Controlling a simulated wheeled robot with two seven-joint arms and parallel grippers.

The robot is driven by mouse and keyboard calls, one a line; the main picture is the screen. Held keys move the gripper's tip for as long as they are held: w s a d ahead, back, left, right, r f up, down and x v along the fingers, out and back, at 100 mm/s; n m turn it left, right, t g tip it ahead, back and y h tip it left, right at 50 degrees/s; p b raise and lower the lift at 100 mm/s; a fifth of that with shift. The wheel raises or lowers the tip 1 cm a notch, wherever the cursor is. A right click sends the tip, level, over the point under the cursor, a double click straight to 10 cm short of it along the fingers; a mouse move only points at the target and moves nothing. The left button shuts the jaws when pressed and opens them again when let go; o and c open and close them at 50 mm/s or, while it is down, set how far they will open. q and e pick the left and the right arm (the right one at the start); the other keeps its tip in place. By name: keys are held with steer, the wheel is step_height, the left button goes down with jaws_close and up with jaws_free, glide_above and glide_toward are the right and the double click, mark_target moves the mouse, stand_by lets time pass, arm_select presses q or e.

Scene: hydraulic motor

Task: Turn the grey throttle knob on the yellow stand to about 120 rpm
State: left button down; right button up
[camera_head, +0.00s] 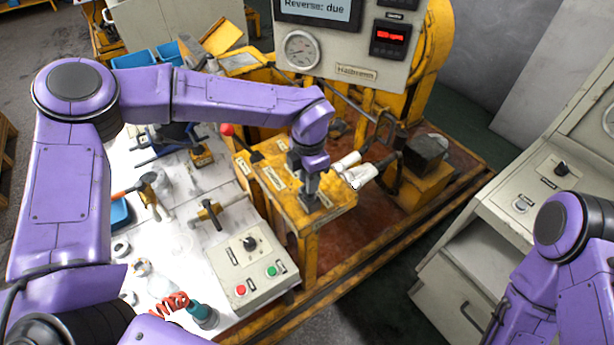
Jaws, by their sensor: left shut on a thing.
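The yellow stand (331,218) is in the middle of the head view, with labels and controls on its top. My left gripper (310,200) points down onto the stand's top near its front right corner. It is shut on the grey throttle knob, which is mostly hidden under the fingers. A red digital rpm readout (390,38) glows on the panel at the top; its digits are too small to read surely. My right arm shows at the lower right, but its gripper is not in view.
A control box (243,272) with a black knob and red and green buttons lies on the white bench left of the stand. A red-tipped lever (227,130) rises beside the stand. A grey console (545,190) stands at the right. A gauge (302,50) is on the panel.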

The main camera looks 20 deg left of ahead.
arm_select(q)
steer(key=shift+f, duration=0.1)
steer(key=c, duration=0.9)
jaws_free()
steer(key=shift+d, duration=0.1)
steer(key=shift+o, duration=0.2)
steer(key=shift+w, duration=0.2)
step_height(320, 180, up, 10)
steer(key=b, duration=0.2)
steer(key=shift+r, duration=0.25)
